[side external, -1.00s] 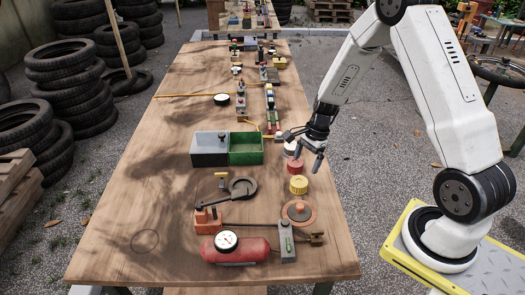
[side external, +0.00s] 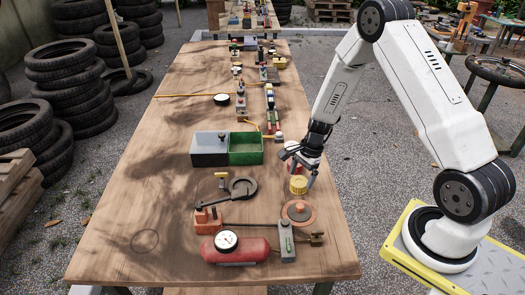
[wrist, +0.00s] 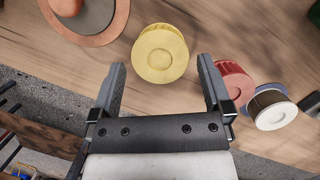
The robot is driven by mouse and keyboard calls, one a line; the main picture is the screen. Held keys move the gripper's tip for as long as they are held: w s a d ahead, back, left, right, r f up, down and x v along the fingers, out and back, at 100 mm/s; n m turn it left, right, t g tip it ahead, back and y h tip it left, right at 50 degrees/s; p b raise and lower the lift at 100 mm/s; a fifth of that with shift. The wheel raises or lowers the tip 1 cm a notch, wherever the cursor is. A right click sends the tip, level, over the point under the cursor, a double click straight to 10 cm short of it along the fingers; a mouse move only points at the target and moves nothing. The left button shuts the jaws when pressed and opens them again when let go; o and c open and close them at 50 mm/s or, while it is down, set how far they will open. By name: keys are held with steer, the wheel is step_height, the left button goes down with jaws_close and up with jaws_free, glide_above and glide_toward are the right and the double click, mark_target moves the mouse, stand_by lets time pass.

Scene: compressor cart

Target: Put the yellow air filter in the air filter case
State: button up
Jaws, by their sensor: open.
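The yellow air filter (side external: 298,187) is a short ribbed cylinder standing on the wooden table near its right edge. In the wrist view the yellow air filter (wrist: 160,53) shows its round top just ahead of and between my fingertips. My gripper (side external: 298,169) is open and empty, pointing down close above the filter; the wrist view shows both fingers of my gripper (wrist: 162,66) spread apart. An orange round part with a grey centre (side external: 298,211) lies in front of the filter, and a dark round dish (side external: 242,188) lies to its left. I cannot tell which is the filter case.
A red filter (wrist: 232,84) and a white-topped dark filter (wrist: 272,109) stand beside the yellow one. A grey and green bin (side external: 246,149) is further back. A red tank with a gauge (side external: 237,249) is in front.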

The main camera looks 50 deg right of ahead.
steer(key=shift+x, duration=1)
steer(key=c, duration=1.2)
steer(key=shift+o, duration=0.2)
steer(key=shift+r, duration=0.15)
steer(key=shift+r, duration=0.8)
steer(key=s+a+r, duration=0.3)
steer(key=s+r, duration=0.8)
steer(key=s, duration=0.2)
steer(key=shift+s, duration=0.35)
